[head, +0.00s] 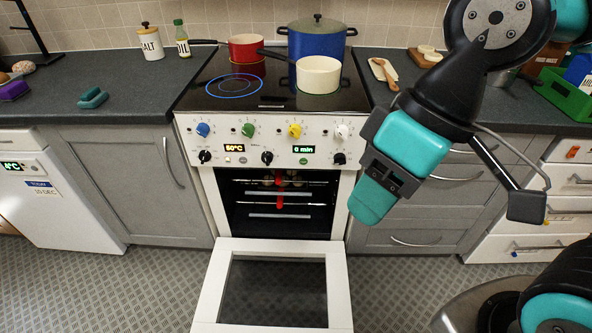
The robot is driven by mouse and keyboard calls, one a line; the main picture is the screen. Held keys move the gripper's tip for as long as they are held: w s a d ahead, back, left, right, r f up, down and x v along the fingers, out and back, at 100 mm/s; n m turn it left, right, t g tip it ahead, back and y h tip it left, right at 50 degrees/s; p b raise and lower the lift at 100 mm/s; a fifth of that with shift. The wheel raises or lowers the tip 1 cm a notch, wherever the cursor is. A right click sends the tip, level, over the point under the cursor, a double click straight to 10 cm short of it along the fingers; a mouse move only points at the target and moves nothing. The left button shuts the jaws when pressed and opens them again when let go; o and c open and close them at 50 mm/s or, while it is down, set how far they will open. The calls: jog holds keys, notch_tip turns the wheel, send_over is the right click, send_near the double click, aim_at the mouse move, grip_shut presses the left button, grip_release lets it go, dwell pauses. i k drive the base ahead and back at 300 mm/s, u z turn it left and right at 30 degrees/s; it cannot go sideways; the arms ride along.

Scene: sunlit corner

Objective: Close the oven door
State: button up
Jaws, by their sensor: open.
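The oven (266,128) stands in the middle, white, with coloured knobs and two displays. Its oven door (339,291) is hinged down and open, with a white frame around a dark glass pane. The cavity shows wire racks (280,215) and a red object that I cannot identify. My gripper (448,205) is open and empty, above and to the right of the lowered door and apart from it. Its teal and dark near finger overlaps the oven's right edge in the picture. The door's near edge runs close to the bottom of the picture.
On the cooktop stand a red pot (245,48), a blue pot (316,43) and a cream pan (318,75); one ring glows blue. Grey cabinets (128,180) flank the oven. Patterned floor (165,275) is clear left of the door.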

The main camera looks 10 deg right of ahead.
aim_at(206, 319)
jog(key=z, duration=0.75)
jog(key=k, duration=1.4)
jog(key=u, duration=0.65)
